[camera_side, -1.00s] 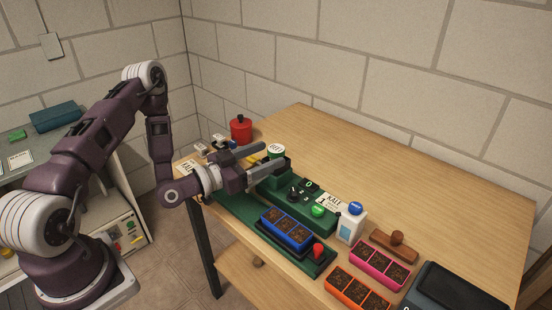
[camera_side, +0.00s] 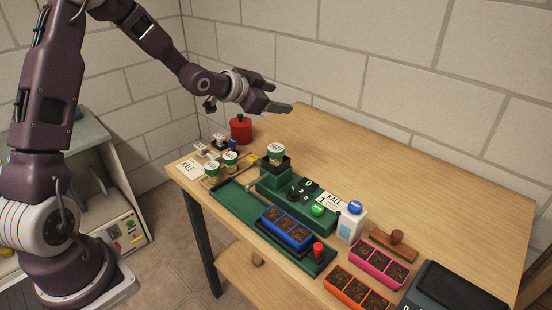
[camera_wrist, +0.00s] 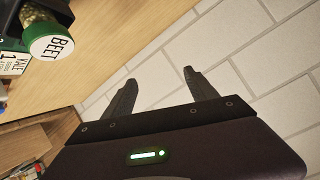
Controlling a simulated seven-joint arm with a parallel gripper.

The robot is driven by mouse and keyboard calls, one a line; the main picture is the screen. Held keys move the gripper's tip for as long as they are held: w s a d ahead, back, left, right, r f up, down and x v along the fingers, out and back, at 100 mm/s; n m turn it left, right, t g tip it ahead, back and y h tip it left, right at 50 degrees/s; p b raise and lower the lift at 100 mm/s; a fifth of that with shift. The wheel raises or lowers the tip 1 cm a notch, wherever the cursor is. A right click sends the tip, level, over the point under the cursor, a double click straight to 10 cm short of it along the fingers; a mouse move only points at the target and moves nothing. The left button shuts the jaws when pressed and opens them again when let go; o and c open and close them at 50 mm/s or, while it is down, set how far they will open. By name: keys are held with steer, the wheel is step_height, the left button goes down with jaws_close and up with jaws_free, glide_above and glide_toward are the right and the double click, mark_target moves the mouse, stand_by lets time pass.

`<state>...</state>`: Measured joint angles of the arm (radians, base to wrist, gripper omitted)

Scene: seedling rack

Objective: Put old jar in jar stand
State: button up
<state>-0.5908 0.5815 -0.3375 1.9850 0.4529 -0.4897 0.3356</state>
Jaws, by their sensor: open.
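A jar with a green lid and a white label reading BEET (camera_side: 276,153) sits upright in a dark holder on the green machine (camera_side: 235,205). It also shows at the upper left of the wrist view (camera_wrist: 50,45). Two similar jars, a left one (camera_side: 212,170) and a right one (camera_side: 230,161), stand at the table's left end, in or beside a low stand whose shape is unclear. I cannot tell which jar is the old one. My gripper (camera_side: 281,96) is open and empty, high above the table's back edge, apart from every jar; its fingers show in the wrist view (camera_wrist: 160,77).
A red pot (camera_side: 240,130) stands at the back left. A blue seedling tray (camera_side: 286,228) and a red knob (camera_side: 318,250) are on the machine. A white bottle (camera_side: 351,225), a wooden stamp (camera_side: 394,243) and pink and orange trays are at right. The back right tabletop is clear.

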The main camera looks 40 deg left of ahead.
steer(key=w+a+f+m+g+y, duration=0.1)
steer(key=w+a+g+y, duration=0.1)
steer(key=w+a+g, duration=0.15)
step_height(320, 180, up, 9)
steer(key=m+g+h, duration=0.2)
steer(key=m+g, duration=0.3)
steer(key=g, duration=0.4)
glide_above(276, 148)
step_height(276, 148, down, 18)
steer(key=shift+a+f, duration=0.1)
steer(key=shift+f, duration=0.05)
jaws_close()
steer(key=r, duration=0.9)
steer(key=shift+w+a+r, duration=0.1)
steer(key=shift+a+r, duration=0.05)
steer(key=shift+a, duration=0.05)
steer(key=w+a+f, duration=0.1)
steer(key=a+f, duration=0.3)
steer(key=a, duration=0.3)
steer(key=w+a+f, duration=0.2)
steer(key=a+f, duration=0.2)
steer(key=a, duration=0.4)
step_height(276, 148, down, 9)
steer(key=shift+f, duration=0.2)
